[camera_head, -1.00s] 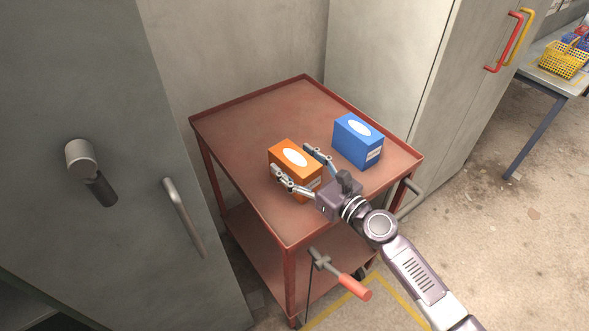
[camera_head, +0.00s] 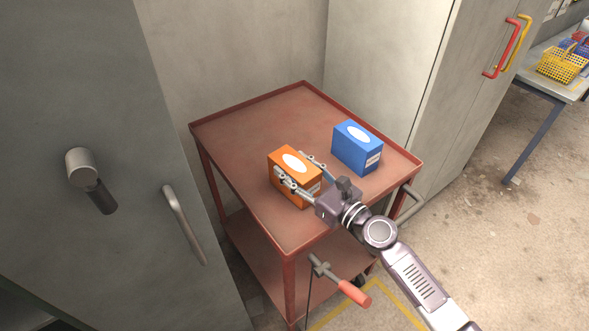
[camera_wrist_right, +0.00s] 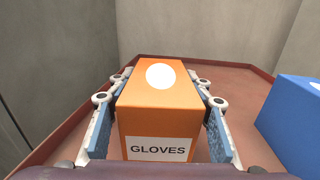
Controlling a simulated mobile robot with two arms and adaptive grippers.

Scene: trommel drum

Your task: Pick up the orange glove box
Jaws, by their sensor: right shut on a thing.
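The orange glove box (camera_head: 290,187) stands on the top of the red cart, with a white oval on its upper face. In the right wrist view the orange glove box (camera_wrist_right: 159,110) fills the middle, with a white "GLOVES" label facing me. My right gripper (camera_head: 297,169) is shut on it, one finger along each side; its blue pads also show in the right wrist view (camera_wrist_right: 160,112). I cannot tell whether the box is touching the cart top or slightly above it. My left gripper is not in view.
A blue box (camera_head: 357,147) stands on the red cart (camera_head: 238,137) just right of the orange one. The cart has a raised rim. Grey cabinets stand left and right. A table with a yellow basket (camera_head: 562,66) is at the far right.

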